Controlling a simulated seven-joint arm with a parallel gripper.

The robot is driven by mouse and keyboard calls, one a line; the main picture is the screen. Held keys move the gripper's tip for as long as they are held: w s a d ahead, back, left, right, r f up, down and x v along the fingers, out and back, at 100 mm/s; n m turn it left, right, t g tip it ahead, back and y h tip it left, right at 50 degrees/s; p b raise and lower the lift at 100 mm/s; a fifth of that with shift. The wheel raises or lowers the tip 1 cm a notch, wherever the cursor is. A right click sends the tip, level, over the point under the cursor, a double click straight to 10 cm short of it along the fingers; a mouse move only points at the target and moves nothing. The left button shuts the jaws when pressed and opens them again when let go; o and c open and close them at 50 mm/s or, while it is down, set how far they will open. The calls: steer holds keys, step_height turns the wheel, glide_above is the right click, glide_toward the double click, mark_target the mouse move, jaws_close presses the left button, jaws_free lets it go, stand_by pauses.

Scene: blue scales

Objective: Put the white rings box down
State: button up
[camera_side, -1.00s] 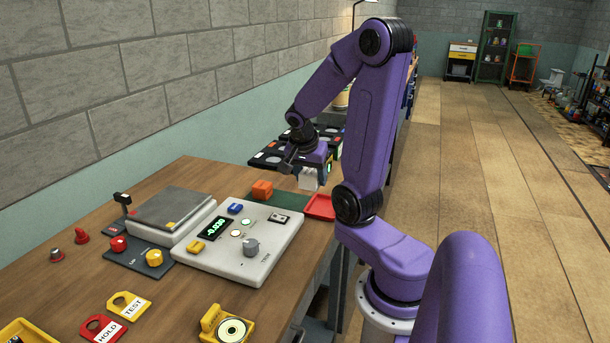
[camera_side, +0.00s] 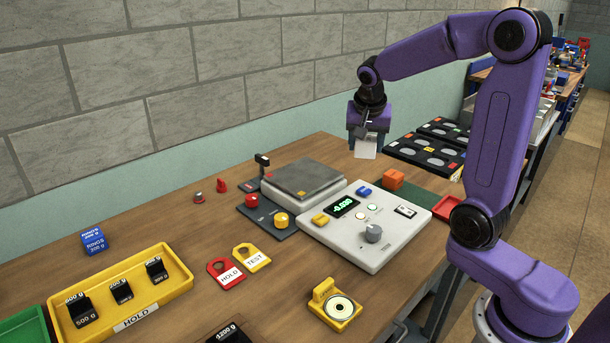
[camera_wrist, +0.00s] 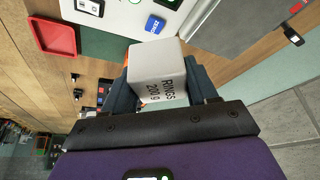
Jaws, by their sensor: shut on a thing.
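The white rings box (camera_side: 366,147) is held in my gripper (camera_side: 368,136), which is shut on it. In the wrist view the box (camera_wrist: 158,70) shows the text "RINGS 200 g" and sits between the two fingers (camera_wrist: 160,88). The box is in the air over the back of the bench, right of the scale's grey pan (camera_side: 303,178) and behind the orange block (camera_side: 393,179). What lies directly under the box is hidden.
The white console (camera_side: 377,246) reads about -0.030. Black racks with round recesses (camera_side: 425,150) stand behind. A yellow HOLD tray (camera_side: 174,284) holds black blocks, with a blue RINGS box (camera_side: 92,241) beside it.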

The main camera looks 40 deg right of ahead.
steer(key=w+a+r+n, duration=0.2)
steer(key=w+a, duration=0.2)
steer(key=a, duration=0.1)
glide_toward(304, 171)
steer(key=shift+w+d+f+t+y, duration=0.2)
steer(key=shift+d+f+t+y, duration=0.1)
steer(key=shift+d+f, duration=0.6)
steer(key=shift+w+f, duration=0.15)
steer(key=shift+w+d+f, duration=0.1)
steer(key=shift+f, duration=1.5)
steer(key=shift+f, duration=0.2)
steer(key=o, duration=1.2)
steer(key=shift+r, duration=0.1)
